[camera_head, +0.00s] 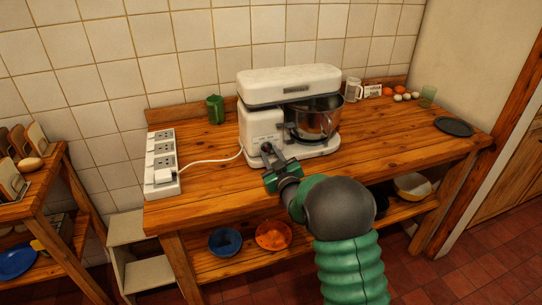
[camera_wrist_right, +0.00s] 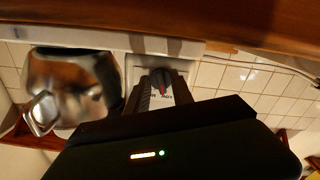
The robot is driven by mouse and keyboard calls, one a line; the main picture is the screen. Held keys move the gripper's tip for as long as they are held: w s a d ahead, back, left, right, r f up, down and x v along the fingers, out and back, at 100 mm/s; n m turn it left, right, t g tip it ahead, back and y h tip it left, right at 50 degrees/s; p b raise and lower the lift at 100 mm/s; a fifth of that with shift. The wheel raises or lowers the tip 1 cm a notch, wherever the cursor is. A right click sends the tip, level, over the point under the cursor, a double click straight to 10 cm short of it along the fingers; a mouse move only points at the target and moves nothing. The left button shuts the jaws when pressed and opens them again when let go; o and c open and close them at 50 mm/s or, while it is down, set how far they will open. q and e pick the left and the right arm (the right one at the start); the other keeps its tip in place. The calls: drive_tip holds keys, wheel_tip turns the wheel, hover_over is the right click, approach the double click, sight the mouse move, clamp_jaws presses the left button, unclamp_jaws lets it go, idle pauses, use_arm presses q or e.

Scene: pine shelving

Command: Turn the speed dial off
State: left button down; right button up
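A white stand mixer (camera_head: 290,85) with a steel bowl (camera_head: 316,120) stands on the wooden table. My right gripper (camera_head: 270,150) reaches up to the near lower side of the mixer. In the right wrist view, the speed dial (camera_wrist_right: 160,78) is a dark knob with a red mark on a pale plate. My right gripper (camera_wrist_right: 161,92) has its two fingers apart, one on each side of the dial. I cannot tell whether they touch it. The dial is not clearly visible in the head view. My left gripper is not in view.
A white power strip (camera_head: 163,160) with the mixer's cord plugged in lies at the table's left. A white mug (camera_head: 353,90), eggs and a dark plate (camera_head: 454,126) are to the right. Bowls sit on the lower shelf.

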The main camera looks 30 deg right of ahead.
clamp_jaws()
drive_tip(key=shift+f+n+b, duration=0.15)
drive_tip(key=shift+n+b, duration=0.95)
drive_tip(key=shift+n, duration=0.5)
drive_tip(key=n+b, duration=0.2)
drive_tip(key=n, duration=0.2)
drive_tip(key=shift+n+b, duration=0.3)
drive_tip(key=shift+n, duration=0.1)
unclamp_jaws()
drive_tip(key=shift+o, duration=0.9)
drive_tip(key=shift+r, duration=0.2)
